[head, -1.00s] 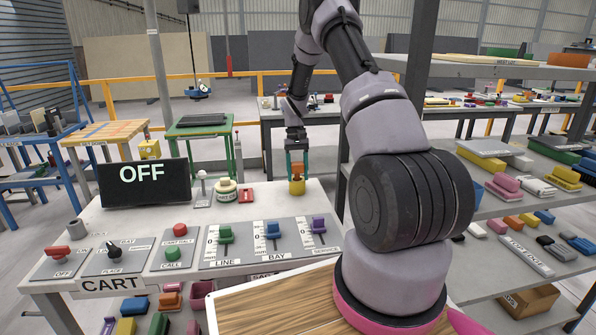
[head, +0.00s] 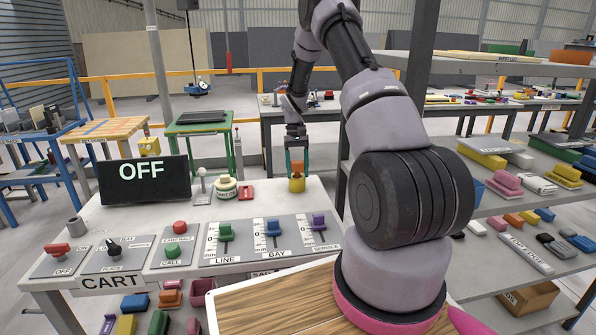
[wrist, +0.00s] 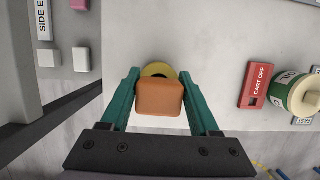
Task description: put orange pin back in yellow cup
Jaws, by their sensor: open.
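The orange pin (head: 297,167) stands upright in the yellow cup (head: 297,185) at the far right of the white cart top. In the wrist view, the blocky top of the orange pin (wrist: 160,97) covers most of the yellow cup (wrist: 155,69), whose rim shows behind it. My gripper (head: 297,172) points down over the cup. Its teal fingers are open, one on each side of the pin, with a narrow gap showing near the pin in the wrist view. How deep the pin sits is hidden.
A green-and-cream round item (head: 225,188) and a red block (head: 246,192) stand left of the cup. The OFF display (head: 145,180) is farther left. Levers and buttons line the front panel (head: 215,252). A grey shelf post (head: 342,195) stands right of the cart.

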